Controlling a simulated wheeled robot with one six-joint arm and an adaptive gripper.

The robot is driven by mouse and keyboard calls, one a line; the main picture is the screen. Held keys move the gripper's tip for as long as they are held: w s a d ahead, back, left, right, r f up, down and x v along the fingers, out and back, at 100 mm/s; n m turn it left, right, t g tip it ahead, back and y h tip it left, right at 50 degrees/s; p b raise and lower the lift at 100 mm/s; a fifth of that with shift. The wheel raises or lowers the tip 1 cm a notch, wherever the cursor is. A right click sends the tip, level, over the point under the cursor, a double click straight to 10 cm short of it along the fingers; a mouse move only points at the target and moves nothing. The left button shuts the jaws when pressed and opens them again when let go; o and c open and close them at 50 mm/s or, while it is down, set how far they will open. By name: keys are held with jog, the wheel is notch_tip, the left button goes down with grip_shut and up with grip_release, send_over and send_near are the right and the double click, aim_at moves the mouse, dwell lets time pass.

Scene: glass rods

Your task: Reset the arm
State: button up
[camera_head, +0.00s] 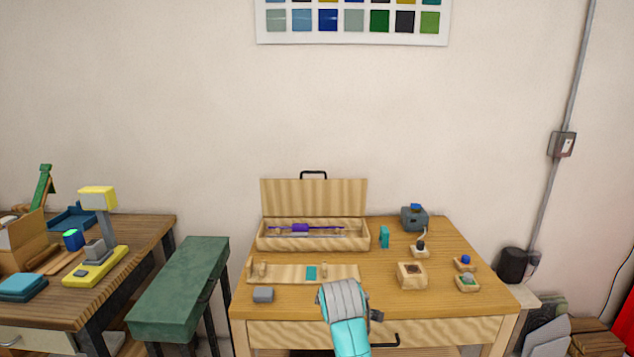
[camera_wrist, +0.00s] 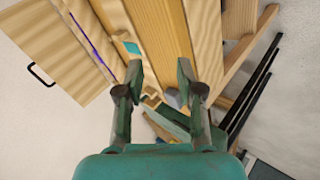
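My arm reaches up from the bottom of the head view, in front of the workbench. My gripper (camera_wrist: 159,75) shows in the wrist view with its two fingers apart and nothing between them. In the head view its fingers are hidden behind the arm's grey end. An open wooden case (camera_head: 314,243) stands at the back of the bench (camera_head: 385,303), its lid up. A purple and a clear rod lie in it. A wooden rack board (camera_head: 290,273) with small posts and a teal patch lies in front of the case.
Small items stand on the bench's right side: a wooden block with a dark opening (camera_head: 412,276), a blue-grey device (camera_head: 414,218) and several small holders. A grey block (camera_head: 263,295) lies at the front left. A green bench (camera_head: 181,287) and another table (camera_head: 50,308) stand to the left.

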jog(key=s+d+f+m+t, duration=0.15)
jog(key=s+d+f, duration=0.25)
jog(key=s+f, duration=0.6)
jog(key=s+d+f+m, duration=0.3)
jog(key=s+d+f, duration=0.1)
jog(key=s+f, duration=0.65)
jog(key=s+d+f+m+t, duration=0.1)
jog(key=s+d+m, duration=0.1)
jog(key=s, duration=0.6)
jog(key=s+d+f+m+t, duration=0.1)
jog(key=s+f+m, duration=0.1)
jog(key=s, duration=0.7)
jog(key=s+d+r+m, duration=0.1)
jog(key=s+r+m, duration=0.1)
jog(key=s+r, duration=0.3)
jog(key=s+d+r+m+t, duration=0.1)
jog(key=s+r, duration=0.4)
jog(key=s, duration=0.6)
jog(key=s+d+r+m+t, duration=0.1)
jog(key=s+r+m, duration=0.2)
jog(key=s, duration=0.6)
notch_tip(320, 180, up, 3)
jog(key=shift+d+f, duration=0.1)
jog(key=shift+d, duration=0.1)
